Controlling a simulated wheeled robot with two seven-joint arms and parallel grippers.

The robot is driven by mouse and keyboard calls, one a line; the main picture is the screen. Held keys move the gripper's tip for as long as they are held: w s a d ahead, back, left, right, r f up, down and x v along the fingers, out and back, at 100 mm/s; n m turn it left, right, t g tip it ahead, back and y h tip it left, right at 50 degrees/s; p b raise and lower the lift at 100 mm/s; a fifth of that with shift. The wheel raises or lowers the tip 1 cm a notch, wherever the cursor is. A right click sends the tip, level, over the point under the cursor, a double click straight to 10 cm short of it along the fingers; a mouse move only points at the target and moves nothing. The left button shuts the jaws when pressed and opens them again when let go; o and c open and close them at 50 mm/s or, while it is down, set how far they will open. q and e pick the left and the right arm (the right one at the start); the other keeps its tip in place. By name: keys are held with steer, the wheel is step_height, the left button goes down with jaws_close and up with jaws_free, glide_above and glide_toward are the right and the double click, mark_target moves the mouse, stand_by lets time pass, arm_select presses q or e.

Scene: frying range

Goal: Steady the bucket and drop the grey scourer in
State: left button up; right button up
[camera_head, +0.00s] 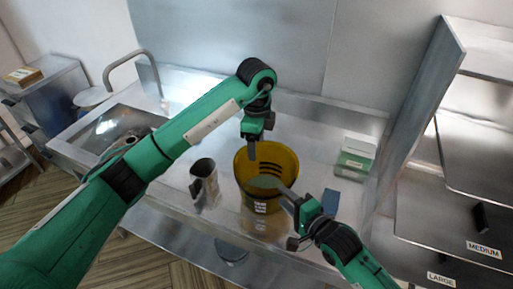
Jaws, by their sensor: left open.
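The yellow bucket (284,162) stands upright on the steel counter, with dark slots in its inner wall. A grey-green patch (264,182) shows inside it, low behind the near rim; it looks like the grey scourer, but its outline is unclear. My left gripper (252,151) points down at the bucket's back left rim. It is open, with nothing visible between its fingers. My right gripper (289,196) comes in from the lower right, its fingers at the bucket's near right rim. Whether they are closed on the rim is not clear.
A metal jug (204,184) stands left of the bucket. A blue block (330,202) lies to the right, close to my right gripper. Green and white boxes (355,158) sit at the back right. A sink (119,128) with a tap is at left; steel shelves (484,150) are at right.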

steer(key=b+v, duration=0.3)
steer(key=v, duration=0.9)
steer(key=shift+s, duration=0.25)
steer(key=shift+d+f, duration=0.1)
steer(key=shift+d, duration=0.05)
